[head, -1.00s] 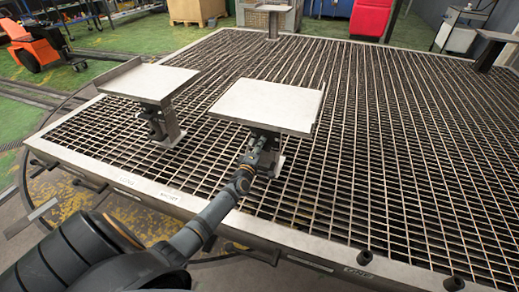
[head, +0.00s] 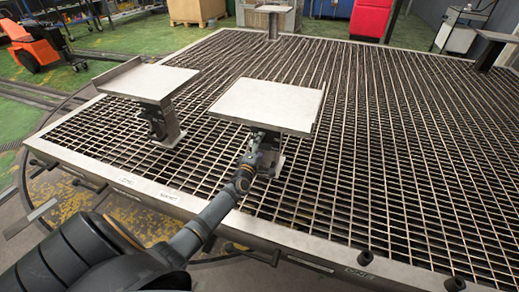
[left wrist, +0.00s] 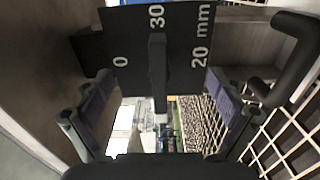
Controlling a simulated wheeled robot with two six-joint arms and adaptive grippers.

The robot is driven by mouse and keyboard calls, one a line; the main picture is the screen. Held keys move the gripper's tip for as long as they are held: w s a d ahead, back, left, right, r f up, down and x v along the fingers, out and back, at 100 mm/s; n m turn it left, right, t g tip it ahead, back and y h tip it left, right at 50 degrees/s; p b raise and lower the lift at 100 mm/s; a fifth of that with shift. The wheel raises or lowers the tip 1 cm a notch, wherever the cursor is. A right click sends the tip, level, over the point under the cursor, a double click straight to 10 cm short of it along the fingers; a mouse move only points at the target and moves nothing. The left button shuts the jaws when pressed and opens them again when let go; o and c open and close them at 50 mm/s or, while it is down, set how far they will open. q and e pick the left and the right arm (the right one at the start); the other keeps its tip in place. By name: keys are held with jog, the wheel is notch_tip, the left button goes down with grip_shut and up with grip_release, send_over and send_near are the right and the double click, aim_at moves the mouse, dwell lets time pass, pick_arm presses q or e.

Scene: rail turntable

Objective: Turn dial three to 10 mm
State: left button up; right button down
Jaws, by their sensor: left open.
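In the left wrist view a black dial plate (left wrist: 185,32) carries white marks 0, 30 and 20 mm; no 10 mark is visible. A dark upright bar, the dial's handle (left wrist: 157,72), stands in front of its middle, in line with the 30. My left gripper (left wrist: 157,98) is open, with one finger on each side of the handle and visible gaps to it. In the head view my left gripper (head: 262,146) reaches under the right-hand grey plate (head: 265,103), which hides the dial. My right gripper is not in view.
A second grey plate (head: 147,81) stands on a post to the left. Both posts rise from a large metal grating (head: 370,150) with a flat metal rim. Short black posts (head: 454,283) stand along the near rim. More supports stand at the far side.

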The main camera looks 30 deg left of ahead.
pick_arm(q)
jog(key=p+v, duration=0.3)
jog(key=v, duration=0.6)
dwell(0.4)
